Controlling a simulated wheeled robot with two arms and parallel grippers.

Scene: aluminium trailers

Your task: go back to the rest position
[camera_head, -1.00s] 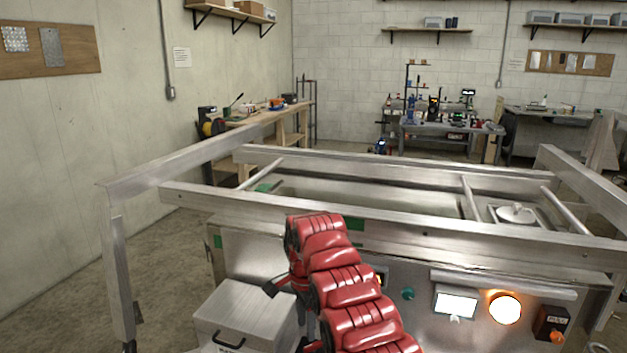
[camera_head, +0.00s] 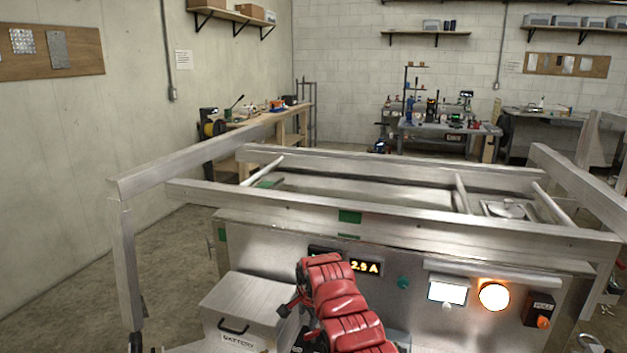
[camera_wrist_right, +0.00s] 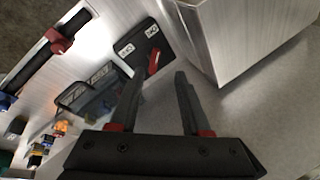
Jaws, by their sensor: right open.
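My red right arm (camera_head: 340,305) comes up from the bottom of the head view, in front of the steel control panel. Its dark right gripper (camera_head: 284,309) shows small beside the battery box (camera_head: 255,300), at the box's right side. In the right wrist view the two black fingers of the gripper (camera_wrist_right: 160,78) stand apart with nothing between them. A black unit with a red switch (camera_wrist_right: 152,62) lies beyond the fingertips, and a brushed metal box (camera_wrist_right: 245,40) is to their right. My left gripper is not in view.
The aluminium trailer frame (camera_head: 400,222) spans the view above the panel, with an upright post (camera_head: 127,265) at left. The panel carries a lit amber lamp (camera_head: 494,296) and a white screen (camera_head: 447,292). Bare floor (camera_head: 175,255) lies left of the panel.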

